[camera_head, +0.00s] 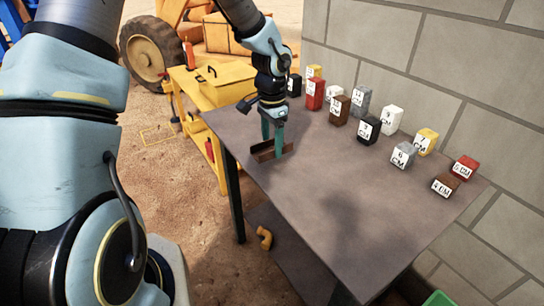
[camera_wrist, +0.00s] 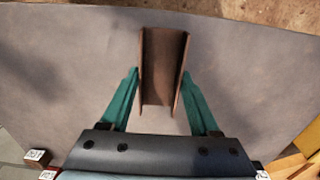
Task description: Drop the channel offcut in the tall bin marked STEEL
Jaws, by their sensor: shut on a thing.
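The channel offcut (camera_head: 266,155) is a short rust-brown U-section, at the left part of the grey table (camera_head: 330,190), open side up. I cannot tell whether it touches the tabletop or is just above it. My gripper (camera_head: 272,142) points down over it, with teal fingers. In the wrist view my gripper (camera_wrist: 160,76) has one finger against each outer side of the channel offcut (camera_wrist: 158,85), which sticks out beyond the fingertips. No bin marked STEEL shows in either view.
Several numbered blocks, such as a black one (camera_head: 369,130) and a red one (camera_head: 465,167), stand along the table's wall side. A yellow tool cart (camera_head: 222,88) stands left of the table. The table's front is clear. A green edge (camera_head: 438,298) shows bottom right.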

